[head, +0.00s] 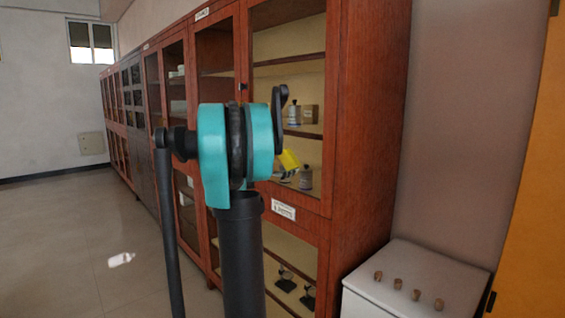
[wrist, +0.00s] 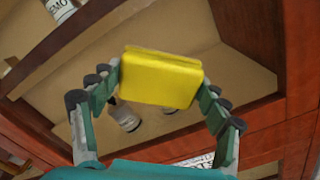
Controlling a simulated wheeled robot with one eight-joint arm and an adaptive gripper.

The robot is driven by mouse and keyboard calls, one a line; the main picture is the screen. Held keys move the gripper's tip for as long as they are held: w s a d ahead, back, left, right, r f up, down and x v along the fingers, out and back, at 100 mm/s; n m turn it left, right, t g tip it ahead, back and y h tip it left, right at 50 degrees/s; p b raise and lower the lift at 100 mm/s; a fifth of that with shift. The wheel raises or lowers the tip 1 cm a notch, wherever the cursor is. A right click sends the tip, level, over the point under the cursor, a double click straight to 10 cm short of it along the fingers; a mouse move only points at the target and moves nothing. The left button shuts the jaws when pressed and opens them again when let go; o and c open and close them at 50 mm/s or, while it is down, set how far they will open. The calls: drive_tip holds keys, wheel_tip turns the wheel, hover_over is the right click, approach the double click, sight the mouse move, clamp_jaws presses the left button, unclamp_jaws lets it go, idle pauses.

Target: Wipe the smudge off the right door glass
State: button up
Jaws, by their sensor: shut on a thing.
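My gripper (wrist: 160,82) is shut on a yellow sponge (wrist: 160,76), with a finger on each side of it. The sponge (head: 289,160) also shows in the head view, partly hidden by my arm, in front of the right glass door (head: 290,75) of the near wooden cabinet. The door's shelves show behind the sponge in the wrist view. I cannot tell whether the sponge touches the glass. I cannot make out the smudge in either view.
Bottles (head: 294,113) and a box stand on the shelves behind the glass. A white cabinet (head: 420,262) with several small brown pieces on top stands at the lower right.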

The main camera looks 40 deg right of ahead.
drive_tip(key=shift+s, duration=0.9)
drive_tip(key=w, duration=0.8)
drive_tip(key=shift+w+a, duration=0.25)
drive_tip(key=shift+a, duration=0.1)
drive_tip(key=shift+a, duration=0.1)
drive_tip(key=shift+s+a, duration=0.15)
drive_tip(key=shift+a, duration=1.3)
drive_tip(key=shift+s+a, duration=0.15)
drive_tip(key=shift+a, duration=1.3)
